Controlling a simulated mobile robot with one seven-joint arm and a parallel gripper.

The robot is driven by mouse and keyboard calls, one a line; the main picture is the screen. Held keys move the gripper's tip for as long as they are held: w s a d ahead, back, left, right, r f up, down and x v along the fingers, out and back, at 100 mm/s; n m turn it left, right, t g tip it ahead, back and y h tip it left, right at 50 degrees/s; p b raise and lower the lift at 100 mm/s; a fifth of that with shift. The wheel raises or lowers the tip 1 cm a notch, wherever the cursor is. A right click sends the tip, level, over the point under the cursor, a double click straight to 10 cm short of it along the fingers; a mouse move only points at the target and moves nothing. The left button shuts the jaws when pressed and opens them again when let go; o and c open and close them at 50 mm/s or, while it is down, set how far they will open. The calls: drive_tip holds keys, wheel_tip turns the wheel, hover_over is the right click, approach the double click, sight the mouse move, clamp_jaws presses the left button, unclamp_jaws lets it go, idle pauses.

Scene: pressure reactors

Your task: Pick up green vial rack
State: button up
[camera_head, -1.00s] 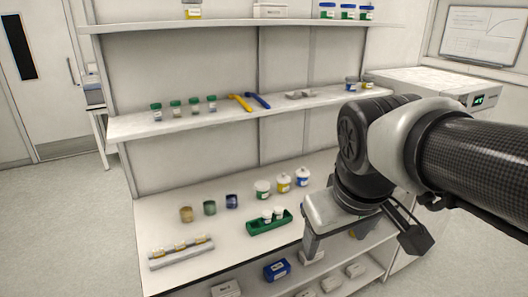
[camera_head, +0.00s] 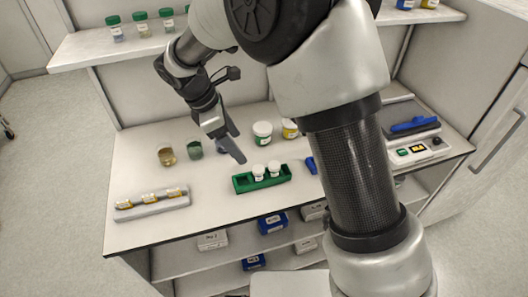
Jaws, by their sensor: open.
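The green vial rack (camera_head: 243,184) lies near the front edge of the white worktop, with two white-capped vials (camera_head: 266,170) standing in its middle and right part. My gripper (camera_head: 238,158) is above and just behind the rack's left half, with its finger pointing down toward it. The gripper is open and empty. It looks apart from the rack, though the exact gap is hard to tell. One finger largely hides the other.
A grey rack with yellow-labelled vials (camera_head: 151,207) lies to the left. Amber (camera_head: 167,154) and green (camera_head: 195,149) jars and white-lidded jars (camera_head: 262,130) stand behind. An upper shelf (camera_head: 90,47) overhangs the back.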

sight(256, 169)
drive_tip(key=shift+n, duration=0.4)
drive_tip(key=x, duration=0.8)
drive_tip(key=a+x, duration=0.1)
drive_tip(key=x, duration=0.3)
drive_tip(key=shift+w+f, duration=0.35)
drive_tip(key=shift+w, duration=0.1)
drive_tip(key=shift+w+p+x, duration=0.15)
drive_tip(key=shift+p+x, duration=0.05)
drive_tip(key=shift+x, duration=1.35)
drive_tip(key=shift+w+p+x, duration=0.1)
drive_tip(key=shift+p+x, duration=0.05)
drive_tip(key=shift+x, duration=1.4)
drive_tip(key=shift+d+r, duration=0.1)
drive_tip(key=shift+d, duration=0.1)
drive_tip(key=c, duration=1.2)
